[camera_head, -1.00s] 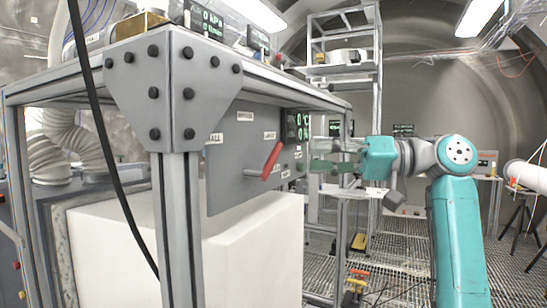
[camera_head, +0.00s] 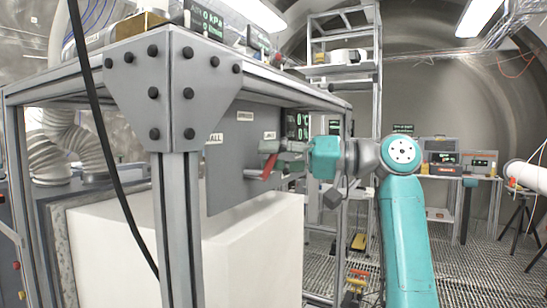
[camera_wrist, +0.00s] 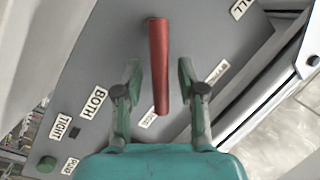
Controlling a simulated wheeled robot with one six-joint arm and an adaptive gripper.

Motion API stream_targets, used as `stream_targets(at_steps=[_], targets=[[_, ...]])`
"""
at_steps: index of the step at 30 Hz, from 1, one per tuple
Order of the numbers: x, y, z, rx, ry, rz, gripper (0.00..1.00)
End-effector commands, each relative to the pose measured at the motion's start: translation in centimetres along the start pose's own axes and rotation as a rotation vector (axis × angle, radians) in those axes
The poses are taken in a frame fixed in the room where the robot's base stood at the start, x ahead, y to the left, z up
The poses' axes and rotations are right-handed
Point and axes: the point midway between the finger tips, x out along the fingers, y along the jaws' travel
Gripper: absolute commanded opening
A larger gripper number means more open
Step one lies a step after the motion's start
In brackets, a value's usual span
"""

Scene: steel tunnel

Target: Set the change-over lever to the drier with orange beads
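The change-over lever is a red handle (camera_head: 268,169) on a grey panel (camera_head: 232,160) under the bench frame; my gripper hides its upper part in the head view. In the wrist view the red lever (camera_wrist: 160,65) runs nearly straight up and down the picture, pivot end at the top, free end towards my palm. My gripper (camera_wrist: 158,70) is open, one finger on each side of the lever, with visible gaps. In the head view my gripper (camera_head: 283,152) is at the panel. I see no drier with orange beads.
Labels on the panel include BOTH (camera_wrist: 94,103), TIGHT (camera_wrist: 62,126) and one ending in ALL (camera_wrist: 241,8); others are unreadable. A green button (camera_wrist: 47,164) is at lower left. A white block (camera_head: 250,245) stands below the panel. A bench post (camera_head: 178,220) stands in the foreground.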

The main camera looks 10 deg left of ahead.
Motion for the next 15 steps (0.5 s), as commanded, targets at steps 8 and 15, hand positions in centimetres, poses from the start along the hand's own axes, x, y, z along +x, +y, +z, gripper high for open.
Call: stream_targets(at_steps=[8, 15], targets=[[-0.02, -0.01, 0.0, 0.0, 0.0, 0.0, 0.0], [-0.01, -0.05, 0.0, -0.009, -0.002, 0.002, 0.0]])
